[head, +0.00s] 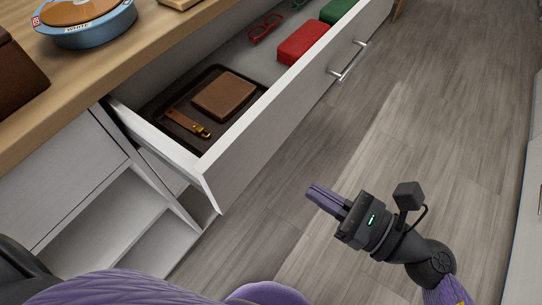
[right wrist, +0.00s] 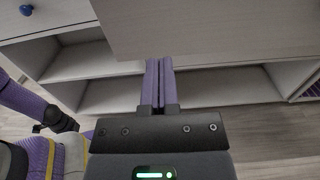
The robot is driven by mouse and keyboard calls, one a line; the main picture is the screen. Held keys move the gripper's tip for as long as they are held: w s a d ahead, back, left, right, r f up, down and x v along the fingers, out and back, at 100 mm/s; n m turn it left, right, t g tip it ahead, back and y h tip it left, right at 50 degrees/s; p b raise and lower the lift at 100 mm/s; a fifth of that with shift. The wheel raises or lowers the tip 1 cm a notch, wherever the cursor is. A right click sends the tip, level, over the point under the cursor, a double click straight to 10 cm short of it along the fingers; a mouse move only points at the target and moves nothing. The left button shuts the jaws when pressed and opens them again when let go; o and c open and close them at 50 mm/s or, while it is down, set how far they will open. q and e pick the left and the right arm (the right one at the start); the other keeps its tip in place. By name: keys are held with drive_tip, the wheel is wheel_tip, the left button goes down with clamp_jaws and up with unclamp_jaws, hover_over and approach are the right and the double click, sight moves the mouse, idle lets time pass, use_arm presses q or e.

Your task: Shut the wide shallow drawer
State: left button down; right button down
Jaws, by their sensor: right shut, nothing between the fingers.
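The wide shallow drawer (head: 255,140) is white and stands pulled out from under a wooden top in the head view. Its front carries a silver bar handle (head: 347,62). Inside lie a dark tray (head: 168,98) with a brown wallet and a leather strap, red glasses, a red case and a green case. My right gripper (head: 316,193) is shut and empty, in front of the drawer front and apart from it. In the right wrist view its purple fingers (right wrist: 159,66) lie together below the edge of a pale panel (right wrist: 210,25). My left gripper is not in view.
The wooden top (head: 150,40) holds a blue round tin (head: 88,25) and a brown box (head: 15,70). Open cubbies (head: 115,215) lie below the drawer. The grey wood floor (head: 440,120) in front of the drawer is clear.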

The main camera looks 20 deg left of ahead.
sight(253, 154)
drive_tip(key=x, duration=1)
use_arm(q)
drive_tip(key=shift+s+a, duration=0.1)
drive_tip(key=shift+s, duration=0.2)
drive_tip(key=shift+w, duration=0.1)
